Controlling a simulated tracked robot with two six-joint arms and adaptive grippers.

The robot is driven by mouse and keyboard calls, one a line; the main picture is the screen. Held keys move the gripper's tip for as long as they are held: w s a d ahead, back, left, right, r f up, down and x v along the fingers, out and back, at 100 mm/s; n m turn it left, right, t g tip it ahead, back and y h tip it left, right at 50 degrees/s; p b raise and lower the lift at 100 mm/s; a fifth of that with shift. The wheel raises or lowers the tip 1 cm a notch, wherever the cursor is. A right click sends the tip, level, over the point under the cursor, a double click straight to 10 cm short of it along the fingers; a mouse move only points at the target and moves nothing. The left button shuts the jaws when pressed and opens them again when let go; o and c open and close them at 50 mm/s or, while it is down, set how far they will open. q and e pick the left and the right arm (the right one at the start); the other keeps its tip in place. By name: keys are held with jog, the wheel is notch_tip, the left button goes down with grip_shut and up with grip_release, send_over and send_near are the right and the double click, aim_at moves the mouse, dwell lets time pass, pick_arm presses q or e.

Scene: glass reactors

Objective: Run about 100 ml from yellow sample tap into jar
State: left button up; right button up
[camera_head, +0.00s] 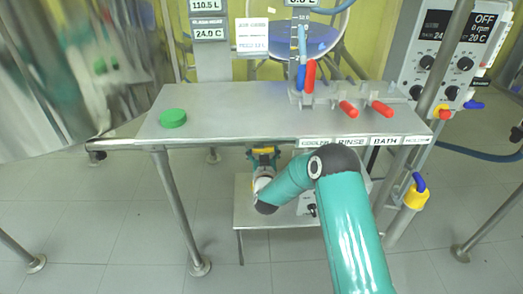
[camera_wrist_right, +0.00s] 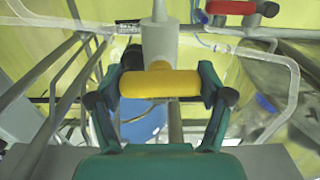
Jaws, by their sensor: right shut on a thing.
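The yellow tap handle (camera_wrist_right: 160,83) fills the middle of the right wrist view, below a grey valve body (camera_wrist_right: 160,42). My right gripper (camera_wrist_right: 164,95) has one finger at each end of this handle and is shut on it. In the head view my right arm reaches under the steel table, and its gripper (camera_head: 264,162) is small and partly hidden by the arm and table edge. A bit of yellow shows there. A green round lid (camera_head: 173,118) lies on the table. I cannot make out a jar. My left gripper is not in view.
The steel table (camera_head: 230,128) carries red-handled valves (camera_head: 348,107) along its right side. A lower shelf (camera_head: 250,215) stands beneath it. A control box (camera_head: 455,45) and a yellow fitting (camera_head: 415,196) are at the right. A large shiny vessel (camera_head: 75,75) fills the upper left.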

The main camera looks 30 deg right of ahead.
jog(key=shift+w+a, duration=0.1)
jog(key=shift+a, duration=0.05)
jog(key=shift+n+b, duration=0.45)
jog(key=shift+n, duration=2.35)
jog(key=shift+w, duration=0.1)
jog(key=o, duration=1.1)
jog(key=v, duration=1.2)
